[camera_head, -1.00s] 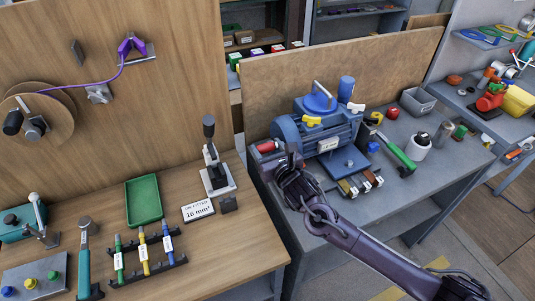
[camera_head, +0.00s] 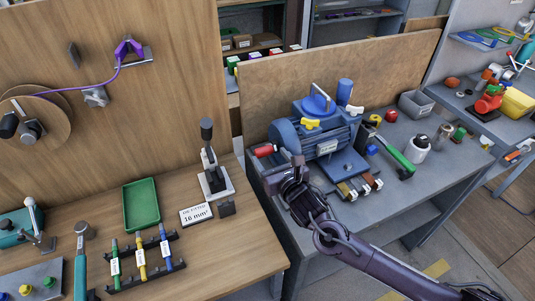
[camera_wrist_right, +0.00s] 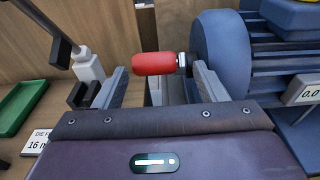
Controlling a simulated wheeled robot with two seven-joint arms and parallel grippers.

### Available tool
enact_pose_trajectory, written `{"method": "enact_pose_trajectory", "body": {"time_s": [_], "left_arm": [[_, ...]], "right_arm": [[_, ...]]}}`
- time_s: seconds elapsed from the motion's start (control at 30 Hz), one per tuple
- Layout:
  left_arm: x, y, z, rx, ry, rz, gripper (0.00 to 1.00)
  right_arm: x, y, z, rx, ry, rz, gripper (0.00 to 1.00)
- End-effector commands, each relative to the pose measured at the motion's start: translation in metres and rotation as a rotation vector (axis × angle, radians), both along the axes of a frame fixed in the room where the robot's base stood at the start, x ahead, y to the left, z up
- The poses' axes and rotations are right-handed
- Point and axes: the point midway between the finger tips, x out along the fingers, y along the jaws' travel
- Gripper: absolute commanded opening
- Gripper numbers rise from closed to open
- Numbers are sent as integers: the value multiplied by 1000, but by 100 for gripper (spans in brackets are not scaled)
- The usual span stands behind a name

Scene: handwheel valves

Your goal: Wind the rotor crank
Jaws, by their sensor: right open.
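The rotor crank shows as a red cylindrical handle (camera_head: 265,150) at the left end of the blue motor (camera_head: 330,135) on the grey bench. My right gripper (camera_head: 290,163) is just right of and below the red handle in the head view. In the right wrist view my right gripper (camera_wrist_right: 158,84) has its two fingers spread wide and empty. The red handle (camera_wrist_right: 154,63) lies crosswise in the gap, just beyond the fingertips, with a metal nut at its right end by the blue round housing (camera_wrist_right: 222,52). Contact cannot be told. My left gripper is not seen.
A lever tool (camera_head: 211,170), a green tray (camera_head: 141,204) and a label card (camera_head: 196,214) stand on the wooden bench at left. A gap separates the benches.

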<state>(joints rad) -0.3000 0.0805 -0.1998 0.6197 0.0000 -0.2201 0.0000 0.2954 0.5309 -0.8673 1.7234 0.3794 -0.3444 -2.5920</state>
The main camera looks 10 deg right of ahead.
Motion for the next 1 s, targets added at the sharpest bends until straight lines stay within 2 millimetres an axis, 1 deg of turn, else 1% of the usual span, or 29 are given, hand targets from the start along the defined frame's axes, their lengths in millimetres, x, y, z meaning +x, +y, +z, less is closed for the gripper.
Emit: {"method": "enact_pose_trajectory", "body": {"time_s": [0.03, 0.2, 0.33, 0.57, 0.6, 0.7, 0.77, 0.8, 0.87, 0.97, 1.0], "left_arm": [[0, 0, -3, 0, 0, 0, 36], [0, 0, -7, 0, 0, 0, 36], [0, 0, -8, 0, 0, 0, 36], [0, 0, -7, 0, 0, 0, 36], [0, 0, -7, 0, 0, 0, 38], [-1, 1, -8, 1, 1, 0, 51], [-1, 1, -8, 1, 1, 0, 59], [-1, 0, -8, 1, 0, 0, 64], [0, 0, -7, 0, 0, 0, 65], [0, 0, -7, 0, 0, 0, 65], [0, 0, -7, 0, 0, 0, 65]], "right_arm": [[-9, -3, -1, -1, 2, 1, 65], [-31, -10, 3, -1, 2, 0, 65], [-38, -13, 5, -1, 2, 0, 65], [-39, -13, 6, 0, 1, -1, 65], [-39, -13, 6, 0, 1, -1, 65], [-41, -12, 5, 24, 17, -7, 65], [-44, -11, 3, 83, 57, -23, 65], [-48, -9, 2, 147, 98, -42, 65], [-55, -7, -2, 276, 185, -85, 65], [-73, -7, -9, 562, 370, -204, 65], [-81, -8, -12, 687, 447, -264, 65]]}}
